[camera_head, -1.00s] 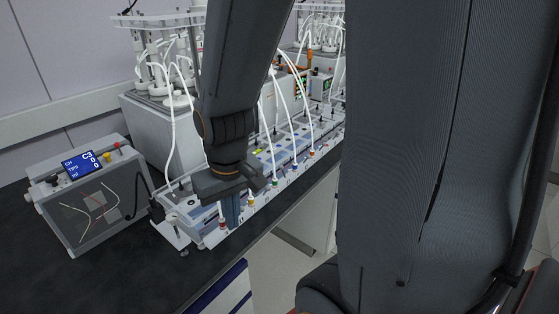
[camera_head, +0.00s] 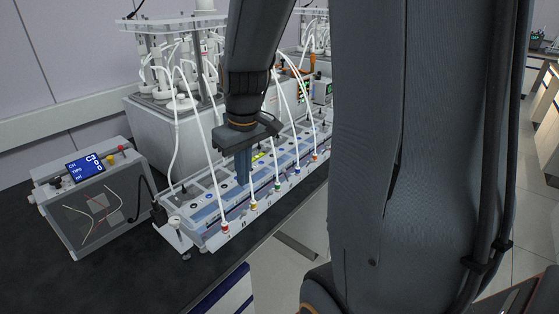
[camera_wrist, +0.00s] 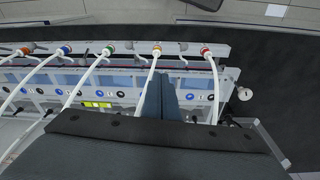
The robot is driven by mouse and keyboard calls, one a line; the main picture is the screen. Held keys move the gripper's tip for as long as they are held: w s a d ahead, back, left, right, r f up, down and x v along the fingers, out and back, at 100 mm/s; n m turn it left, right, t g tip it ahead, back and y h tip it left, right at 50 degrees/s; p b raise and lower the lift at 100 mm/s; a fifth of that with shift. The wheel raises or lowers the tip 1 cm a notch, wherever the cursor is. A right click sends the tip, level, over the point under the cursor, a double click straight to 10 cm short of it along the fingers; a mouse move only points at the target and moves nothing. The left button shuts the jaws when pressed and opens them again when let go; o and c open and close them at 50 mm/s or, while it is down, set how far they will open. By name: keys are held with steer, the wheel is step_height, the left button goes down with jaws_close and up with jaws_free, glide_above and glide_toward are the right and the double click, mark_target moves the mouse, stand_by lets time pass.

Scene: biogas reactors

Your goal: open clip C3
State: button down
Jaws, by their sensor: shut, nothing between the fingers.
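The clip row runs along the front rail (camera_head: 262,209) of the long bench unit, where white tubes end in coloured fittings. From the near end these are red (camera_head: 225,229), yellow (camera_head: 253,205), green (camera_head: 277,187), blue (camera_head: 297,170) and orange (camera_head: 315,157). I cannot read which clip is C3. My gripper (camera_head: 243,182) points down over the unit, shut and empty, behind the yellow fitting. In the wrist view, its fingers (camera_wrist: 160,80) lie between the yellow (camera_wrist: 156,48) and red (camera_wrist: 205,51) tubes; I cannot tell if they touch one.
A box with a blue display reading C3 (camera_head: 86,167) stands left of the unit. White reactor vessels (camera_head: 178,70) on a grey housing stand behind. White tubes arch over the unit close around my gripper. The black bench (camera_head: 120,275) is clear in front.

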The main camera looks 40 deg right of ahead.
steer(key=w+d+r+n, duration=0.1)
steer(key=w+d+r, duration=0.2)
steer(key=d, duration=0.3)
steer(key=w+d+r+n, duration=0.1)
steer(key=w+d+r, duration=0.3)
steer(key=d, duration=0.3)
steer(key=shift+w+d+n+t, duration=0.15)
steer(key=shift+d+n+t, duration=0.15)
steer(key=p, duration=0.3)
glide_above(278, 168)
steer(key=w+a, duration=0.2)
steer(key=f, duration=1)
steer(key=shift+d, duration=0.25)
steer(key=shift+s+d+f+p, duration=0.15)
steer(key=shift+s+d+p, duration=0.15)
steer(key=shift+s, duration=0.25)
steer(key=shift+s+d+f+p, duration=0.2)
steer(key=shift+s+p, duration=0.1)
steer(key=shift+s, duration=0.25)
steer(key=shift+s+d+f, duration=0.15)
steer(key=shift+s+f, duration=0.15)
steer(key=shift+s, duration=0.1)
steer(key=shift+d, duration=0.1)
